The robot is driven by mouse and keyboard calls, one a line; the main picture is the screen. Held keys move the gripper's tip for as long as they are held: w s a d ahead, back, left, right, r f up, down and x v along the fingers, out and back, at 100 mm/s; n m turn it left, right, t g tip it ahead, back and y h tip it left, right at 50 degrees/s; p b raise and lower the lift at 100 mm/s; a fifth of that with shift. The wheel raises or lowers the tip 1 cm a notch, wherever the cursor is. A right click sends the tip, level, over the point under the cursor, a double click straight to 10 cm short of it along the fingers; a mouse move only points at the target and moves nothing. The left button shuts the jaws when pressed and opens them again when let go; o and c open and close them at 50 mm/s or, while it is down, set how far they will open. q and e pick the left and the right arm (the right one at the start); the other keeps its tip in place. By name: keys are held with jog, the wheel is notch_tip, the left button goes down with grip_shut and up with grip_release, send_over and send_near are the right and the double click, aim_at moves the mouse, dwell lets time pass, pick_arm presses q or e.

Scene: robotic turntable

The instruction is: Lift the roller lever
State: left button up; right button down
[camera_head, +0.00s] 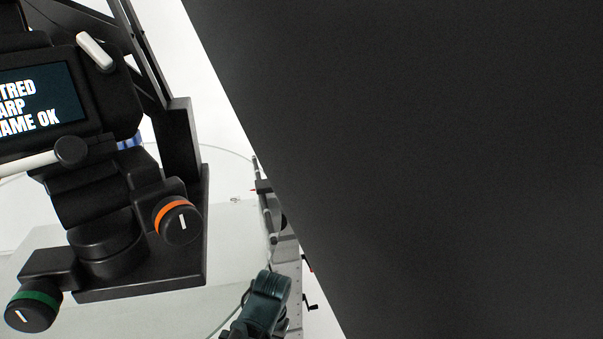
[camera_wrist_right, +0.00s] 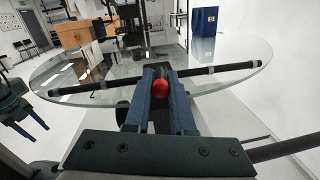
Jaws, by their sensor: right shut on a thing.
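In the right wrist view the roller lever shows as a red ball knob (camera_wrist_right: 160,87) between the fingers of my right gripper (camera_wrist_right: 158,73). The gripper is shut on it. A dark roller bar (camera_wrist_right: 215,70) runs across just beyond, along the near edge of the glass disc. My left gripper (camera_wrist_right: 22,112) is at the left edge of this view, away from the lever; its finger gap is unclear. In the head view a dark teal gripper part (camera_head: 262,292) shows low at centre. The lever is not clear there.
The round glass turntable (camera_wrist_right: 95,72) lies ahead. In the head view, a black device with a lit screen (camera_head: 42,95) and an orange-ringed knob (camera_head: 178,220) stands at left. A large dark panel (camera_head: 420,150) blocks the right side. A blue box (camera_wrist_right: 204,21) is farther back.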

jog(key=shift+w, duration=0.1)
jog(key=c, duration=0.8)
grip_release()
jog(key=shift+c, duration=0.2)
jog(key=shift+r+p, duration=0.7)
jog(key=r+p, duration=0.3)
jog(key=shift+s, duration=0.2)
jog(key=s, duration=1.5)
jog(key=shift+s+a+r+p, duration=0.3)
jog(key=shift+s+a+r, duration=0.05)
jog(key=shift+a, duration=0.1)
